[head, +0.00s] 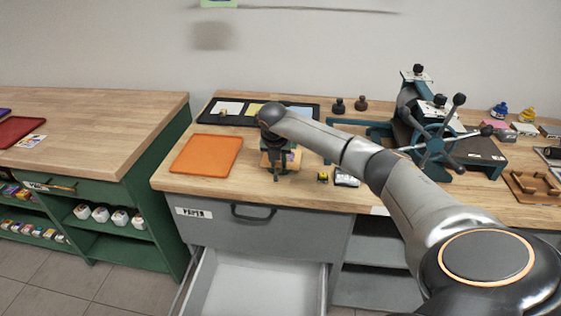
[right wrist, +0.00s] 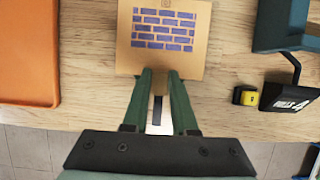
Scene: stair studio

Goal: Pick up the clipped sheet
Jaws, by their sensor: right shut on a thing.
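The clipped sheet (right wrist: 200,55) is a tan sheet with a purple brick pattern, seen in the right wrist view above the wooden worktop. In the head view it shows in part (head: 293,156) behind my right gripper (head: 273,180). A clip cannot be made out clearly. Whether the sheet touches the worktop is hard to tell. My left gripper is not in view.
An orange tray (head: 205,155) lies left of the sheet. A yellow tape measure (head: 322,177) and a dark labelled block (head: 345,180) lie to its right. A black tray (head: 237,119) with sheets and a large press (head: 435,130) stand behind. The drawer (head: 262,285) below is open.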

